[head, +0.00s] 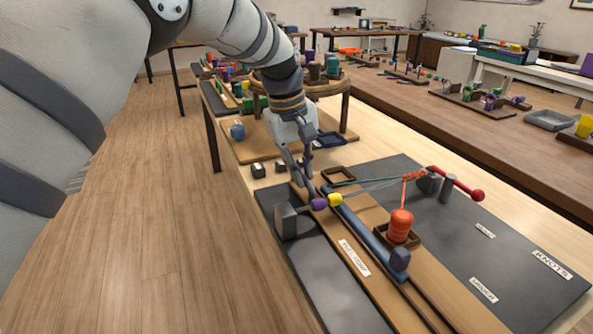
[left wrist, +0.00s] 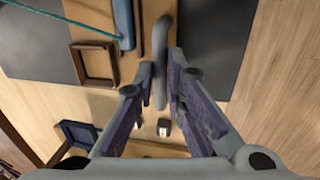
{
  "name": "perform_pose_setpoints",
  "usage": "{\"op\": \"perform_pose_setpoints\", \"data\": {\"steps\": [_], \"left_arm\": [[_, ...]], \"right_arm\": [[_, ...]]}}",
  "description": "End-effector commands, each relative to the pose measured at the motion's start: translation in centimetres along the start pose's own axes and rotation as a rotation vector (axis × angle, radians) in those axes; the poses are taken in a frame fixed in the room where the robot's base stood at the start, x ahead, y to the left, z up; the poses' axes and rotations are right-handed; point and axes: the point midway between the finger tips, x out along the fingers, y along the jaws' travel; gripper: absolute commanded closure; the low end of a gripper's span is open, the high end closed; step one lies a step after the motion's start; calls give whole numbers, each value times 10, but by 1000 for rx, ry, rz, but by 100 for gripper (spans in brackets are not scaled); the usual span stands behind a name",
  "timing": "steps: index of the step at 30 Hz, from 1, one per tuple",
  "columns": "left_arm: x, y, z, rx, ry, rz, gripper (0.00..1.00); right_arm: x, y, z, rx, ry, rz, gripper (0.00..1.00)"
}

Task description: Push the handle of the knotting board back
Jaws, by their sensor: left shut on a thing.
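The knotting board is a dark grey mat (head: 450,235) with a wooden track (head: 335,240) and a blue bar (head: 365,235) along it. The blue bar (left wrist: 123,20) also shows in the left wrist view. My left gripper (head: 303,180) is low at the far end of the track. In the left wrist view my left gripper (left wrist: 160,88) is shut on a grey rod-like handle (left wrist: 160,45), which lies beside the blue bar. In the head view the fingers mostly hide this handle. My right gripper is not in view.
Purple and yellow beads (head: 335,200) sit on a rod over the track. An orange bobbin (head: 401,226) stands in a brown holder, its cord rising to a red-ended crank (head: 477,195). A small brown tray (head: 338,174) and small dark blocks (head: 258,170) lie close to my left gripper.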

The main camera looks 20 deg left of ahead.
Motion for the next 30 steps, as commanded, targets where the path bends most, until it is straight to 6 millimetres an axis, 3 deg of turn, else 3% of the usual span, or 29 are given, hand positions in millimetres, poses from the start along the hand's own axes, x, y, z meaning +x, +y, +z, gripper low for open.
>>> {"op": "perform_pose_setpoints", "data": {"steps": [1,3,5,15,24,30], "left_arm": [[0,3,0,1,2,10,100],[0,4,0,1,2,11,77],[0,3,0,1,2,10,69],[-7,2,0,1,1,7,69],[-84,3,0,1,4,10,69],[-115,3,0,2,2,8,69]], "right_arm": [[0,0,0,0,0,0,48],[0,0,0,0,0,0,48],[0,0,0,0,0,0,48],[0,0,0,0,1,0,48],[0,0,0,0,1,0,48],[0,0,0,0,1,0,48]]}}
